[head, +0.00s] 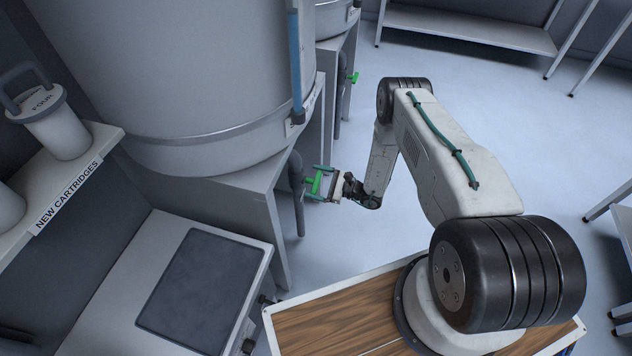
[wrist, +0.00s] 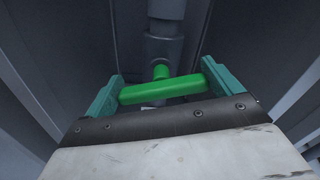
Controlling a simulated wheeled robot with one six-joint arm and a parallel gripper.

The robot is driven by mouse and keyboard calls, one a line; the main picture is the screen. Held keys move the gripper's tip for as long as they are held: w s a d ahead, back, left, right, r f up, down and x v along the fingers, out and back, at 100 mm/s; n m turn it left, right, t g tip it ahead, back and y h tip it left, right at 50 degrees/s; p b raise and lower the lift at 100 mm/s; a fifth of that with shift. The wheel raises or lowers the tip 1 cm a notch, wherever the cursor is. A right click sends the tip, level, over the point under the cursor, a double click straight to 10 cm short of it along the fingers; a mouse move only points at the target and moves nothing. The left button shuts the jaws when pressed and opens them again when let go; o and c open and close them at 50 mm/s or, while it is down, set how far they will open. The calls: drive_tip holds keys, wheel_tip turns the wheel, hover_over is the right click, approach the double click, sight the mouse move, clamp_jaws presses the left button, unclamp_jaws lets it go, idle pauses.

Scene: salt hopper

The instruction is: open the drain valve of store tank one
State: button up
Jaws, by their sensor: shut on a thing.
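A large grey tank (head: 205,65) stands on a grey stand at the left of the head view. A dark drain pipe (head: 297,190) hangs at its side, with a green valve handle (head: 313,185) on it. In the wrist view the green handle (wrist: 165,90) lies crosswise, its stem running to the grey pipe (wrist: 165,50) behind. My gripper (head: 322,183) is at the handle; in the wrist view its two teal fingers (wrist: 160,92) are at the two ends of the handle, shut on it. The tank's number cannot be read.
A second tank (head: 335,18) with another green handle (head: 355,78) stands behind. A shelf labelled new cartridges (head: 70,185) holds a white cartridge (head: 55,125) at the left. A grey cabinet with a dark panel (head: 205,290) stands at the front left. Open floor (head: 340,235) lies right of the pipe.

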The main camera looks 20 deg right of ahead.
drive_tip(key=n, duration=0.7)
drive_tip(key=shift+s+f, duration=0.15)
drive_tip(key=shift+s, duration=0.05)
drive_tip(key=n, duration=0.7)
drive_tip(key=shift+a+f, duration=0.1)
drive_tip(key=shift+f, duration=0.15)
drive_tip(key=shift+s+n, duration=0.1)
drive_tip(key=shift+n, duration=0.2)
drive_tip(key=o, duration=0.7)
drive_tip(key=v, duration=0.8)
